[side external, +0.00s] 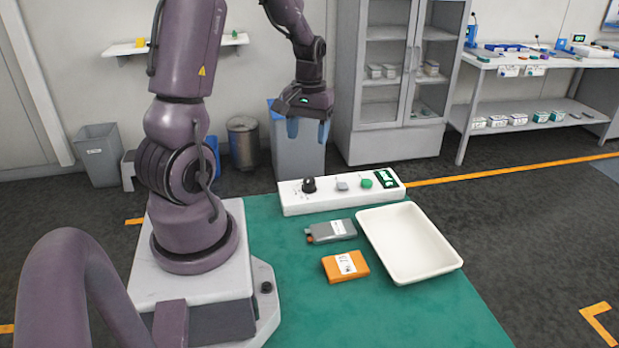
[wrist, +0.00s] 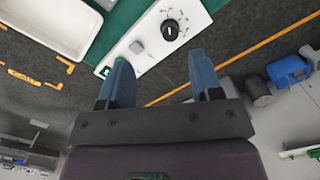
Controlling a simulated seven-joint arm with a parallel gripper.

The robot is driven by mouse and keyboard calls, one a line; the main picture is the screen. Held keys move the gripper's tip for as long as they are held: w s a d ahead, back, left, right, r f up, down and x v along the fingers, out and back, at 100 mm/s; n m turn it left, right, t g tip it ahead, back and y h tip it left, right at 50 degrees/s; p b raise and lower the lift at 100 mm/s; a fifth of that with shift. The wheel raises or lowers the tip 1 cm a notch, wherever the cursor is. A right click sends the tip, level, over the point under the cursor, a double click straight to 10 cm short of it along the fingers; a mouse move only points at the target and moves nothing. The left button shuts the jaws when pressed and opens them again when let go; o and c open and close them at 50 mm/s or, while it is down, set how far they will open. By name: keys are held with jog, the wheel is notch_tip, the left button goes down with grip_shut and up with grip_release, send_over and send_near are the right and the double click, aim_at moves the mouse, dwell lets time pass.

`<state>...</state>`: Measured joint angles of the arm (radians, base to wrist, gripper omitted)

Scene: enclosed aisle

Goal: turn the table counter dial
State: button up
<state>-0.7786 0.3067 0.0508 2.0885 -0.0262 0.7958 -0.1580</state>
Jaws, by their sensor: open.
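The counter is a long white box (side external: 326,200) at the far edge of the green table. Its black dial (side external: 309,185) is near the left end, with small marks around it. A grey button and a green button sit to its right, then a small green display (side external: 387,177). In the wrist view the dial (wrist: 170,30) shows with its pointer, on the white panel (wrist: 138,62). My gripper (side external: 308,130) is open and empty, pointing down, above the box and apart from the dial. Its blue fingers also show in the wrist view (wrist: 160,78).
On the green table (side external: 280,255) lie a grey device (side external: 332,230), an orange box (side external: 345,266) and an empty white tray (side external: 408,243). Bins, a cabinet (side external: 393,90) and a loaded shelf table (side external: 540,60) stand behind. The space over the counter box is clear.

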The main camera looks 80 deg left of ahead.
jog(key=n, duration=0.2)
send_over(309, 180)
jog(key=f, duration=0.2)
notch_tip(309, 180, down, 13)
jog(key=shift+a+r, duration=0.1)
jog(key=shift+r, duration=0.05)
jog(key=c, duration=0.9)
